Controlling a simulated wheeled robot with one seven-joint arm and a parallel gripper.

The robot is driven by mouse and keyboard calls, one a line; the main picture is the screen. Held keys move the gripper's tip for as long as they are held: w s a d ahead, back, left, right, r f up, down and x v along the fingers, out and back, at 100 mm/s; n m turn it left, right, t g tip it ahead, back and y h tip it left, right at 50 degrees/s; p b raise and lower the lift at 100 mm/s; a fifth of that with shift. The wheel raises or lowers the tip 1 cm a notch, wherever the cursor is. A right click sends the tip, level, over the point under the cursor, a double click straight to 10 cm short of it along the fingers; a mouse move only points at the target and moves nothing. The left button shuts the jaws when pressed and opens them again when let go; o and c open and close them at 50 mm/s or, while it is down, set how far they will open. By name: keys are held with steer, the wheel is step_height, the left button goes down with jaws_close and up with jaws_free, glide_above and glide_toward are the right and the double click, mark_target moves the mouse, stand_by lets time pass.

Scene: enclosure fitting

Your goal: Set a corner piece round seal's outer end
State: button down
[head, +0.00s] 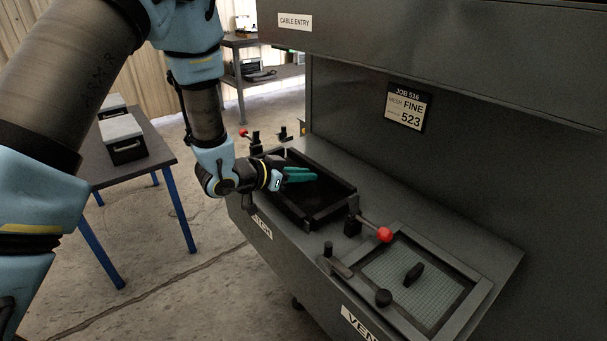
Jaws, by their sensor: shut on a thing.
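My gripper (301,174) has teal fingers and reaches from the left over a black rectangular recess with a raised rim (334,212) in the grey enclosure's lower ledge. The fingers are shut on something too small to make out. They point right, above the left part of the recess. I cannot make out a corner piece or a seal at this size, and my wrist and fingers hide part of the recess.
A red-knobbed lever (384,234) stands between the recess and a framed mesh panel (399,283) with black knobs. Another red knob (243,132) is behind my wrist. The enclosure's upper body (450,40) overhangs the ledge. A blue-legged table (160,150) carries grey-lidded boxes at left.

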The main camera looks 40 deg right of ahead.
steer(key=shift+f, duration=0.15)
steer(key=shift+f+b, duration=0.5)
steer(key=shift+b, duration=0.05)
steer(key=c, duration=0.8)
jaws_free()
steer(key=shift+r, duration=0.1)
steer(key=shift+r+p, duration=0.25)
steer(key=shift+p, duration=0.05)
steer(key=shift+r+p, duration=0.45)
steer(key=shift+r, duration=0.05)
steer(key=b+v, duration=0.2)
steer(key=v, duration=1)
steer(key=shift+f, duration=0.25)
